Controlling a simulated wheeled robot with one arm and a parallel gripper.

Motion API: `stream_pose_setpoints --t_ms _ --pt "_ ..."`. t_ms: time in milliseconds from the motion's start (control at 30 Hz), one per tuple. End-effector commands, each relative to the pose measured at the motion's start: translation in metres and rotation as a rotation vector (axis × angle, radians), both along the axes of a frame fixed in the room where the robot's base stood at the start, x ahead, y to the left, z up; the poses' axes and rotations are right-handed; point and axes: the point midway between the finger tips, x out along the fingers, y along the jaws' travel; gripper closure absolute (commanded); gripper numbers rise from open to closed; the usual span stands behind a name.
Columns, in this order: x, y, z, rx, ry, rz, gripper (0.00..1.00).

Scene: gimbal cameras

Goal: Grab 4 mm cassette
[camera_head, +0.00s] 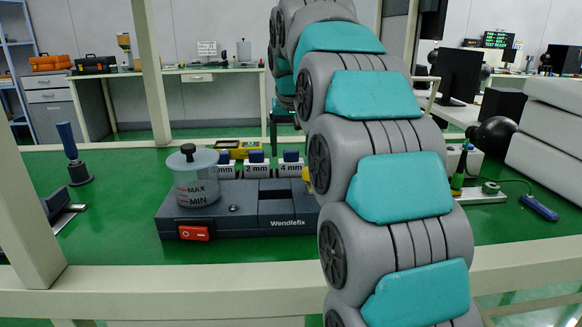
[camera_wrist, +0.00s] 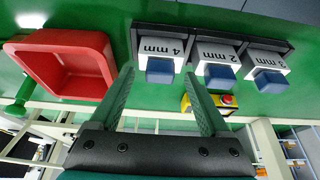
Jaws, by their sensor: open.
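The 4 mm cassette (camera_wrist: 161,47), a white block with a blue knob (camera_wrist: 160,70), is leftmost of three in a dark rack in the wrist view. In the head view the 4 mm cassette (camera_head: 290,169) is the rightmost of the row, beside my arm. My gripper (camera_wrist: 159,76) is open and empty. In the wrist view its fingertips appear on either side of the blue knob, but I cannot tell how far apart in depth they are. My arm hides the gripper in the head view.
The 2 mm cassette (camera_wrist: 216,55) and another cassette (camera_wrist: 266,63) stand close beside it. A red tray (camera_wrist: 62,62) is on the other side. The Wendlefix machine (camera_head: 240,207) with its clear container (camera_head: 197,180) stands in front of the row. A yellow box with a red button (camera_wrist: 226,101) is nearby.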

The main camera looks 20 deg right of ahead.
Motion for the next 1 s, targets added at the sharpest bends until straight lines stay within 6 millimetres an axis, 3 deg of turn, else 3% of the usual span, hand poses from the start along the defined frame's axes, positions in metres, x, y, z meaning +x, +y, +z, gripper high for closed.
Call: stream_pose_setpoints --t_ms 267,1000 --pt "0.0015 -0.0005 -0.0039 0.0 -0.001 0.0 0.2" --pt "0.0015 -0.0004 -0.004 0.0 0.0 0.0 1.0"
